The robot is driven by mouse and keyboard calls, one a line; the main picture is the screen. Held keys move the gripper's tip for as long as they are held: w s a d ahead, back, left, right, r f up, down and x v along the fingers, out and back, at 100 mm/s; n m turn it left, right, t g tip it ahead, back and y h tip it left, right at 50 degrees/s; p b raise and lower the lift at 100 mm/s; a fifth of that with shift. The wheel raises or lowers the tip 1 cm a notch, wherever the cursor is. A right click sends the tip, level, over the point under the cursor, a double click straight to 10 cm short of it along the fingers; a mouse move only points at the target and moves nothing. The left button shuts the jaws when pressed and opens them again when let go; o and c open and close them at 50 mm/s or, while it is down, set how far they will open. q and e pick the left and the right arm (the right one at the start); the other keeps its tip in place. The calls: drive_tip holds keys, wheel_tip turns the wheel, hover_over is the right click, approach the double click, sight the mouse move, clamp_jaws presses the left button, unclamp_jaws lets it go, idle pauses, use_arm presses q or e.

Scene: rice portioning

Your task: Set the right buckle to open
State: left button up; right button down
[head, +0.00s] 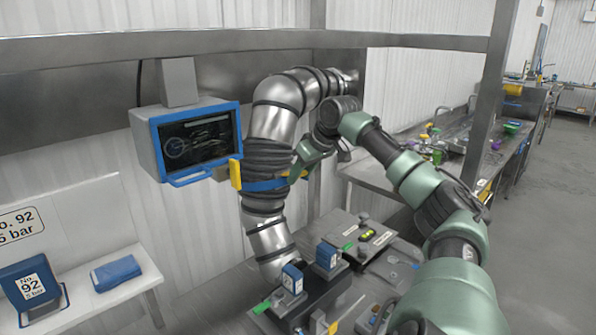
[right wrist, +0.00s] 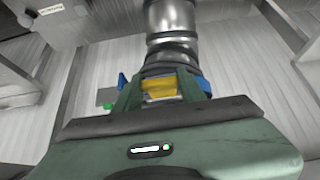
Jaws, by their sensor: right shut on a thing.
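A silver ribbed pipe (head: 272,120) with dark grey bellows carries a blue band (head: 266,185) around its middle. A yellow buckle (head: 235,174) sits at the band's left end. My right gripper (head: 299,170) is at the band's right end, where it mostly hides the right buckle. In the right wrist view, the yellow right buckle (right wrist: 160,88) is between the green fingers of my right gripper (right wrist: 160,95), which are shut on it. Blue parts of the band show outside both fingers. Whether the buckle is open or closed cannot be told. My left gripper is not in view.
A blue-framed screen (head: 197,141) hangs left of the pipe. A metal beam (head: 200,47) runs above. A bench with blue-topped blocks (head: 292,279) is below the pipe. A white shelf (head: 85,285) holds a blue item (head: 116,272) at left.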

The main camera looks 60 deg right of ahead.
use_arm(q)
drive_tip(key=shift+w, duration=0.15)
use_arm(e)
drive_tip(key=shift+a+f, duration=0.1)
drive_tip(key=shift+f, duration=0.05)
drive_tip(key=c, duration=0.8)
unclamp_jaws()
drive_tip(key=shift+c, duration=0.2)
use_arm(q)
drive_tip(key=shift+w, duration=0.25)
use_arm(e)
drive_tip(key=shift+w, duration=0.1)
drive_tip(key=shift+s+r+b, duration=0.35)
drive_tip(key=shift+r+b, duration=0.1)
drive_tip(key=shift+b, duration=0.1)
use_arm(q)
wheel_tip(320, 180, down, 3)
drive_tip(key=shift+b, duration=0.95)
use_arm(e)
drive_tip(key=d+v, duration=0.1)
drive_tip(key=v, duration=0.5)
drive_tip(key=shift+a+r, duration=0.35)
drive_tip(key=shift+a, duration=0.2)
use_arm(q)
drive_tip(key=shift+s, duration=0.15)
use_arm(e)
drive_tip(key=shift+s, duration=0.1)
